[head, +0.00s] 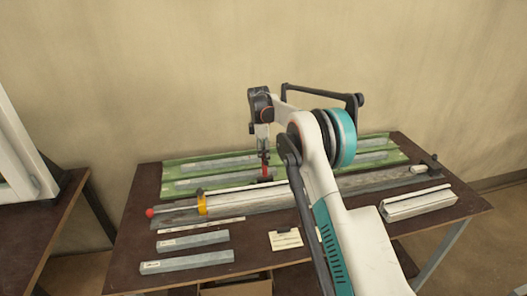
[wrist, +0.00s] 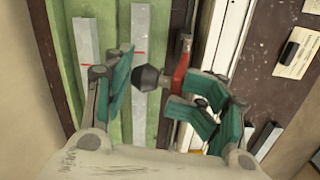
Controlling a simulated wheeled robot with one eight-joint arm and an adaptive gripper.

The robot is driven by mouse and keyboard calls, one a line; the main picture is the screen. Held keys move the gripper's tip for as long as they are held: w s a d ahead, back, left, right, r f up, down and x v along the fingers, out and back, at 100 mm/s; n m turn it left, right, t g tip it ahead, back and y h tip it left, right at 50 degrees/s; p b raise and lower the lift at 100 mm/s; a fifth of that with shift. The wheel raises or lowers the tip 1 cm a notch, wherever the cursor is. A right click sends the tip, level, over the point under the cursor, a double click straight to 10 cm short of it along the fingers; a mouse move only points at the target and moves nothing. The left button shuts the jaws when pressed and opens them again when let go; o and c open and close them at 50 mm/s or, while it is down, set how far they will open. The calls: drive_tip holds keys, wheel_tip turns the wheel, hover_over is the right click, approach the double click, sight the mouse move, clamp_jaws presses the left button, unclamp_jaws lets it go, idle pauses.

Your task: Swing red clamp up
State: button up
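The red clamp (head: 265,167) stands at the back edge of the long profile on the bench, just below my gripper (head: 262,143) in the head view. In the wrist view, the red clamp (wrist: 181,68) shows as a red lever with a dark, rounded knob (wrist: 147,78) pointing left. My gripper (wrist: 162,82) has its teal fingers spread, one left of the knob and one right by the red lever. The knob sits between the fingers, and I see a gap on the left side. Whether the right finger touches the lever is unclear. My arm hides part of the profile.
A green tray (head: 170,168) with grey bars lies behind the profile. A yellow clamp (head: 202,203) and a red ball knob (head: 150,212) are at the left end. Loose bars (head: 187,262), a paper card (head: 285,240) and a pale block (head: 418,202) lie in front.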

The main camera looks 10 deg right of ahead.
drive_tip(key=shift+o, duration=0.8)
drive_tip(key=shift+w+a+f, duration=0.1)
drive_tip(key=shift+w+f, duration=0.1)
drive_tip(key=shift+w, duration=0.35)
drive_tip(key=o, duration=0.9)
drive_tip(key=shift+o, duration=0.7)
drive_tip(key=shift+w+f, duration=0.25)
drive_tip(key=shift+w, duration=0.05)
drive_tip(key=shift+c, duration=0.2)
drive_tip(key=shift+s+r, duration=0.1)
drive_tip(key=shift+r, duration=0.05)
drive_tip(key=shift+c, duration=0.2)
drive_tip(key=shift+a+r, duration=0.1)
drive_tip(key=shift+r, duration=0.15)
drive_tip(key=r, duration=1)
drive_tip(key=shift+s+a+r, duration=0.2)
drive_tip(key=shift+s+r, duration=0.1)
drive_tip(key=shift+s, duration=0.05)
drive_tip(key=shift+c, duration=1.2)
drive_tip(key=shift+s+r, duration=0.1)
drive_tip(key=shift+r, duration=0.3)
